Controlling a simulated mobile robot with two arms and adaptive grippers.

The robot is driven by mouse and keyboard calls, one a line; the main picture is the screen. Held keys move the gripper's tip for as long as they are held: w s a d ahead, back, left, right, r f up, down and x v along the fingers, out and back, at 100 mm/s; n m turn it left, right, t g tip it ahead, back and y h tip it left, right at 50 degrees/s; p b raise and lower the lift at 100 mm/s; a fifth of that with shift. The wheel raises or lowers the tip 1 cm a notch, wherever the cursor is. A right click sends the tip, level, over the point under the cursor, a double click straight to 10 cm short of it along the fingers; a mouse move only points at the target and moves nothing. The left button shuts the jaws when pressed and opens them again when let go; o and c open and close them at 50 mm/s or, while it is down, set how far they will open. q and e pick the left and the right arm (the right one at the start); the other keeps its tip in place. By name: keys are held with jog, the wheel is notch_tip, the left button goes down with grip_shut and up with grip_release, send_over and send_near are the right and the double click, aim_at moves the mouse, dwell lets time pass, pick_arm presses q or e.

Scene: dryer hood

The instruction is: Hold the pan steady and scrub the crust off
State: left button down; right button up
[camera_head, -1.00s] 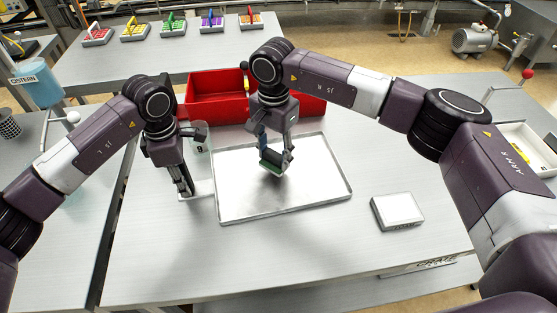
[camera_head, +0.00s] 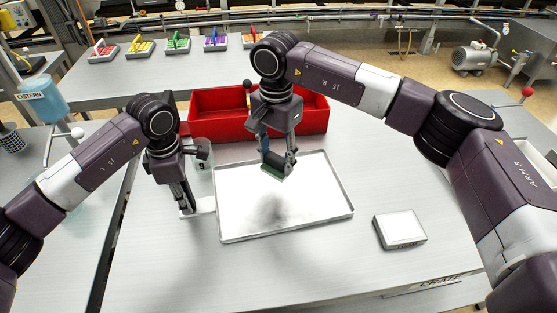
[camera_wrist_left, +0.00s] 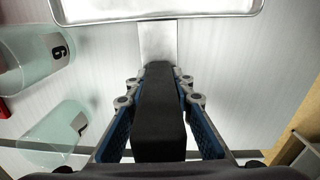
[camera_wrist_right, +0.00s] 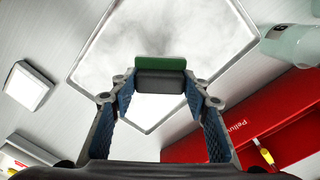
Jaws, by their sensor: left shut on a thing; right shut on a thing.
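The pan (camera_head: 325,195) is a wide, shallow, pale metal tray on the table. Its flat metal tab leads to a black handle (camera_wrist_left: 158,115) at its left side. My left gripper (camera_head: 187,208) is shut on this handle. My right gripper (camera_head: 280,168) is shut on a scrubber (camera_wrist_right: 160,72) with a green pad and dark grip, over the far part of the pan. The pad looks raised from the pan. A blurred grey patch (camera_head: 270,210) shows on the pan; I cannot tell crust from reflection. In the right wrist view the pan (camera_wrist_right: 185,30) looks cloudy grey-white.
A red bin (camera_head: 215,115) stands behind the pan, and a clear numbered cup (camera_head: 203,160) stands near my left gripper. A white box (camera_head: 400,230) sits right of the pan. The table front is clear. Several coloured caddies stand on the back table.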

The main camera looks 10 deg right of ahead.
pick_arm(q)
jog(key=shift+f, duration=0.15)
jog(key=c, duration=1.6)
grip_release()
jog(key=shift+w+a, duration=0.1)
jog(key=shift+w, duration=0.05)
notch_tip(320, 180, up, 12)
jog(key=shift+r, duration=0.1)
